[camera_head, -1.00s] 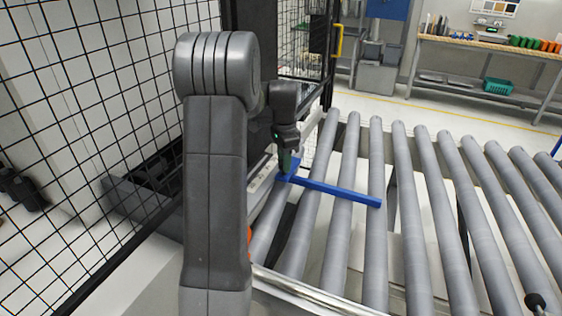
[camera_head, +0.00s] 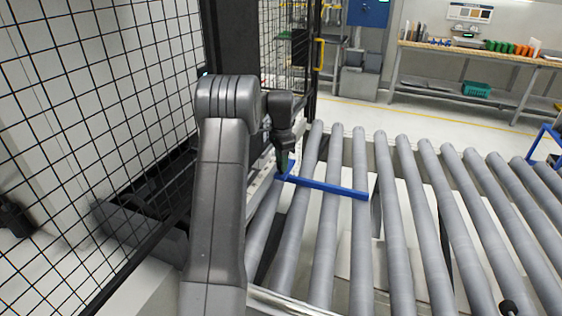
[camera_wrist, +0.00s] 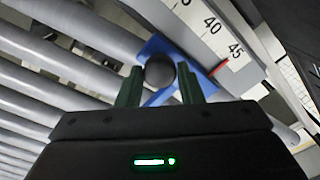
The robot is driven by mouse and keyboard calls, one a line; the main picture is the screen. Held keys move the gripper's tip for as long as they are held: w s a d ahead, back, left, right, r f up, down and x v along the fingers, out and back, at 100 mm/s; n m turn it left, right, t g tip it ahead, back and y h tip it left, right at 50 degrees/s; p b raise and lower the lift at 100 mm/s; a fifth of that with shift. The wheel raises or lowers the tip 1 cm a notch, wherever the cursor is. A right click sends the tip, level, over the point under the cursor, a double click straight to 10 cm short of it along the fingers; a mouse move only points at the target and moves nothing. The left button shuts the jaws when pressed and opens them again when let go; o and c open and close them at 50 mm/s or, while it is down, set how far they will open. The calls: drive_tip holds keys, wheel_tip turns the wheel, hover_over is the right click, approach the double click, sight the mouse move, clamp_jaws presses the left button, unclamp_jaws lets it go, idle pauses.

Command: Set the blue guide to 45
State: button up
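The blue guide (camera_head: 325,187) is a thin bar lying across several rollers, held by a blue bracket at its left end. The bracket (camera_wrist: 155,46) shows in the wrist view, with a dark round knob (camera_wrist: 160,71). My gripper (camera_wrist: 160,78) has its green fingers on either side of this knob, close against it; it also shows at the guide's left end in the head view (camera_head: 285,165). A red pointer (camera_wrist: 219,67) sits at the white scale (camera_wrist: 222,38), near the mark 45. Its exact reading cannot be told.
The roller conveyor (camera_head: 425,220) fills the right half. A black mesh fence (camera_head: 100,110) stands at the left. A workbench (camera_head: 475,52) with bins is at the back right. The rollers right of the guide are mostly bare.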

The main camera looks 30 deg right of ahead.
drive_tip(key=o, duration=0.3)
drive_tip(key=shift+o, duration=0.2)
drive_tip(key=shift+r, duration=0.15)
wheel_tip(320, 180, up, 14)
drive_tip(key=b, duration=0.2)
drive_tip(key=shift+f, duration=0.2)
wheel_tip(320, 180, down, 14)
drive_tip(key=shift+r+p, duration=0.2)
drive_tip(key=shift+p, duration=0.85)
drive_tip(key=shift+s+a+f+b, duration=0.1)
drive_tip(key=shift+a+f+b, duration=0.1)
drive_tip(key=shift+f+b, duration=0.1)
drive_tip(key=shift+s+a+r, duration=0.15)
drive_tip(key=shift+s+a, duration=0.2)
drive_tip(key=shift+a+r, duration=0.1)
drive_tip(key=shift+a, duration=0.05)
